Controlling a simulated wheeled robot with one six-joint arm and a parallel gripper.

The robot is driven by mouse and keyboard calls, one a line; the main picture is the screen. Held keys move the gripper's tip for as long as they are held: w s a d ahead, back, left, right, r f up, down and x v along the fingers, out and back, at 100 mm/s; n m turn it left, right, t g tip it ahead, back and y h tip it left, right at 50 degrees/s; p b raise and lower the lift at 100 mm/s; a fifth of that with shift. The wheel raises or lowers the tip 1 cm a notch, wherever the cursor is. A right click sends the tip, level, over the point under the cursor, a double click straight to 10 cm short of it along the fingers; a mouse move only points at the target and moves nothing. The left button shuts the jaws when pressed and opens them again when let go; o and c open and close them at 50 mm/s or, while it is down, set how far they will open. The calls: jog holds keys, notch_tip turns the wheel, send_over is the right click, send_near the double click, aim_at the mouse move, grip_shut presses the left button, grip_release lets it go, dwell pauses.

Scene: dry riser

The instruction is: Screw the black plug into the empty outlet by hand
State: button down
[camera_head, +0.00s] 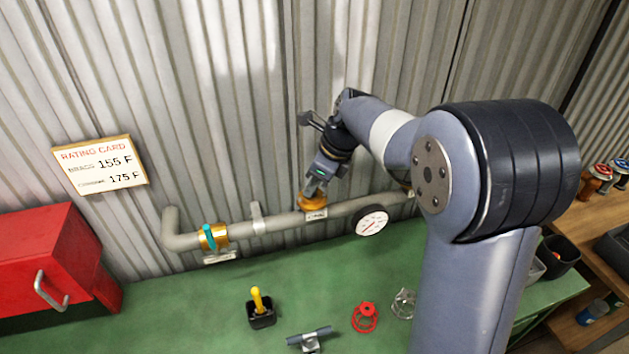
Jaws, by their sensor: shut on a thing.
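My gripper (314,188) points down at a brass outlet (313,203) on the grey pipe, in the middle of the head view. It is shut, with its fingertips right at the top of the outlet. The black plug is hardly to be made out between the fingers; its thread and how deep it sits are hidden. A small label hangs just below this outlet. Another brass fitting (213,237) with a teal handle is on the pipe to the left.
A round gauge (371,221) hangs on the pipe right of the outlet. On the green bench (190,315) stand a black holder (261,316) with a yellow handle, a T-handled tool (309,338) and a red handwheel (365,317). A red box (45,255) is at left.

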jog(key=m, duration=0.2)
jog(key=m+t+h, duration=0.1)
jog(key=m, duration=0.1)
jog(key=shift+s+m+t, duration=0.1)
jog(key=shift+m+t, duration=0.2)
jog(key=c, duration=1.1)
grip_release()
jog(key=n, duration=0.2)
jog(key=n+g+y, duration=0.1)
jog(key=n, duration=0.1)
jog(key=shift+n+g, duration=0.3)
jog(key=n, duration=0.1)
jog(key=n+g, duration=0.1)
jog(key=n, duration=0.2)
jog(key=shift+w+g, duration=0.25)
jog(key=shift+g, duration=0.05)
jog(key=n+g, duration=0.1)
jog(key=n, duration=0.3)
jog(key=shift+g, duration=0.3)
jog(key=n, duration=0.2)
jog(key=n+g+h, duration=0.1)
jog(key=n, duration=0.1)
jog(key=shift+w+n+g, duration=0.1)
jog(key=shift+n+g, duration=0.2)
jog(key=shift+n, duration=0.1)
